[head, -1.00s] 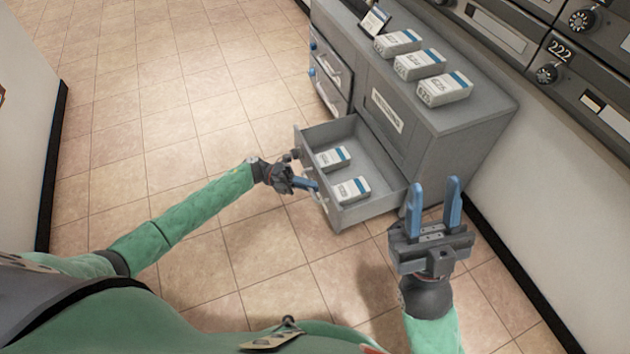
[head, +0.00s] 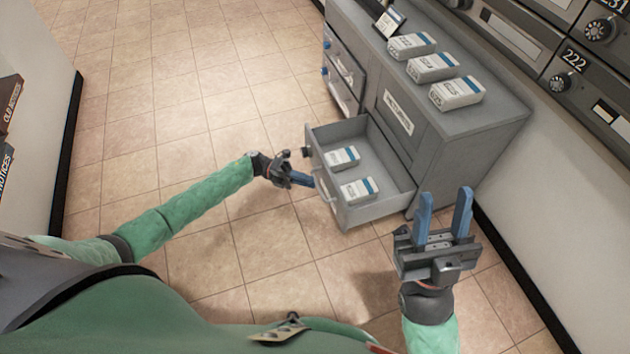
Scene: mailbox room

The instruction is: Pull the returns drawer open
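The returns drawer (head: 360,217) is the low drawer of the grey cabinet, below and left of the "RETURNS" label (head: 398,112). It stands pulled out, with two white-and-blue boxes (head: 342,157) (head: 358,190) inside. Its pale handle (head: 327,192) is on the front face. My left gripper (head: 312,183) is just left of that face, its blue fingertips close to the handle. Contact is unclear, and the fingers overlap, so their opening is hidden. My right gripper (head: 443,212) is open and empty, fingers pointing up, in front of the cabinet's near end.
Three white-and-blue boxes (head: 433,67) and a small sign (head: 389,22) stand on the cabinet top (head: 487,110). Other drawers (head: 342,77) are farther along. Mailboxes (head: 575,62) line the right wall. Tiled floor (head: 180,100) left of the drawer is clear.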

